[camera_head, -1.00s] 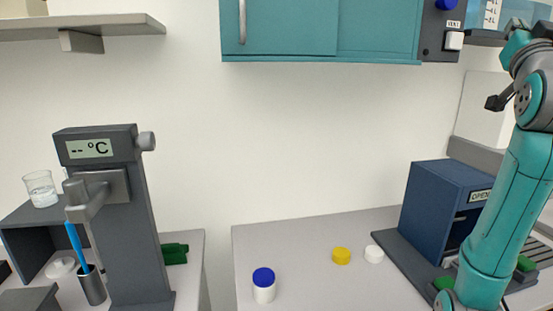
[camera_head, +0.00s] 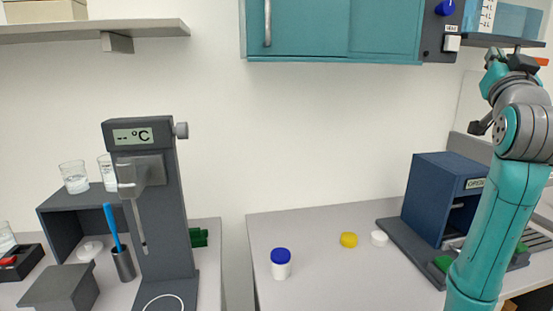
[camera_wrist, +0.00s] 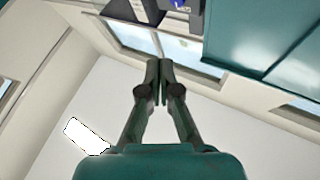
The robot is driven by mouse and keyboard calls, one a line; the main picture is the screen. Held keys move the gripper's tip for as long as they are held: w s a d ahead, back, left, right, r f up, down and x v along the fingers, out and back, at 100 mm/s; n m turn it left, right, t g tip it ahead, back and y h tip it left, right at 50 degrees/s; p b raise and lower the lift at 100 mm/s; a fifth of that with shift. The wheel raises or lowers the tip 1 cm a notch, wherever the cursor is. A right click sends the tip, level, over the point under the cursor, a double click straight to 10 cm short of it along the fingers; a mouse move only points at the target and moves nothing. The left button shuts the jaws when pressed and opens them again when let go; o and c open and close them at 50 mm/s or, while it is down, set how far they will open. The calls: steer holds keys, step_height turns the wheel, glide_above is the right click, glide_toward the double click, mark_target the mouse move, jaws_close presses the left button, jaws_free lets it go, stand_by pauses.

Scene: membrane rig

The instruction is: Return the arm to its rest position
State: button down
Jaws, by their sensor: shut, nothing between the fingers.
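My arm is teal and grey and rises along the right side of the head view, in front of the blue box. My gripper shows in the wrist view (camera_wrist: 159,70), its two dark fingers together at the tips with nothing between them. The wrist view looks upward past it to the wall and a teal cabinet (camera_wrist: 240,30). In the head view the fingers are hard to make out at the top of the arm, near the shelf at the upper right.
A teal wall cabinet (camera_head: 335,30) with a switch panel (camera_head: 440,32) hangs at the top. A blue box (camera_head: 430,195) labelled OPEN stands behind my arm. A blue-capped jar (camera_head: 281,265), a yellow cap (camera_head: 348,240) and a white cap (camera_head: 379,238) sit on the counter. A dark stand (camera_head: 150,220) is at left.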

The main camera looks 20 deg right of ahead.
steer(key=w+a+f+n+t+y, duration=0.1)
steer(key=w+a+f+n+y, duration=0.2)
steer(key=f, duration=0.9)
steer(key=w+a+f+y, duration=0.1)
steer(key=w+a+f, duration=0.35)
steer(key=f, duration=0.75)
steer(key=s+a+f+n+y, duration=0.1)
steer(key=a+f+y, duration=0.1)
steer(key=a+f, duration=0.45)
steer(key=a+f+n+t+y, duration=0.1)
steer(key=a+f+y, duration=0.15)
steer(key=f, duration=0.65)
steer(key=s+a+f+n+y, duration=0.1)
steer(key=a+f, duration=0.4)
steer(key=f, duration=0.3)
steer(key=s+a+f+n+y, duration=0.3)
steer(key=s+a+f+y, duration=0.2)
steer(key=s+a+f, duration=1)
steer(key=s+a+n+g+y, duration=0.1)
steer(key=s+a, duration=0.2)
steer(key=s, duration=0.7)
steer(key=s+a+f+n+g+y, duration=0.1)
steer(key=s+a+n+y, duration=0.1)
steer(key=s, duration=0.9)
steer(key=shift+a+f+g, duration=0.2)
steer(key=shift+a+g, duration=0.1)
steer(key=shift+a, duration=0.6)
